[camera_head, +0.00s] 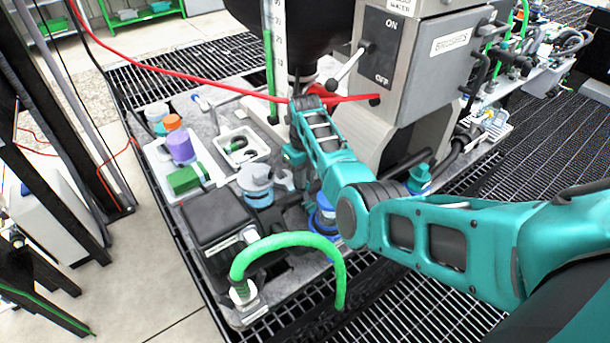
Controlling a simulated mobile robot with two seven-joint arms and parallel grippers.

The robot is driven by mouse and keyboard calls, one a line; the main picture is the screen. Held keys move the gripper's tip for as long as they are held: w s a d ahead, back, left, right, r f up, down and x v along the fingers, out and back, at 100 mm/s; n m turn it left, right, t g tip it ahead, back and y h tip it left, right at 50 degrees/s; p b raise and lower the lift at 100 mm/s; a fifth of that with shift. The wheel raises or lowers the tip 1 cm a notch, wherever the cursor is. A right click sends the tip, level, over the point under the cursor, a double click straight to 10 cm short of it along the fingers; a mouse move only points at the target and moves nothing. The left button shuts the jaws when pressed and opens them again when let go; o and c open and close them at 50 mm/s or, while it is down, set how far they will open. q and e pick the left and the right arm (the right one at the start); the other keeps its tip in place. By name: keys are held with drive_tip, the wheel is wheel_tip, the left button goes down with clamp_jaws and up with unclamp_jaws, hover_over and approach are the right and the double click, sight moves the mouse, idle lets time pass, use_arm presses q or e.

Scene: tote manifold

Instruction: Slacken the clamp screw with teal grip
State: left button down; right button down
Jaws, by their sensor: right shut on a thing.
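My right arm comes in from the right, and its wrist reaches up beside the grey machine. My right gripper (294,156) is small and partly hidden by the wrist. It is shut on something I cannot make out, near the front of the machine. A teal knob-like part (419,178) sits by a black pipe to the right of my forearm; I cannot tell whether it is the clamp screw's grip. No other clamp screw shows clearly. My left gripper is not in view.
The grey machine (440,45) with an ON/OFF lever stands behind. A red hose (190,76) crosses to it. A white tray (155,152) of coloured containers, a light-blue cup (256,186), a black box (215,222) and a green hose (290,240) crowd the bench.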

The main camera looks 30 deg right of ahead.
idle(0.3)
drive_tip(key=shift+n, duration=0.3)
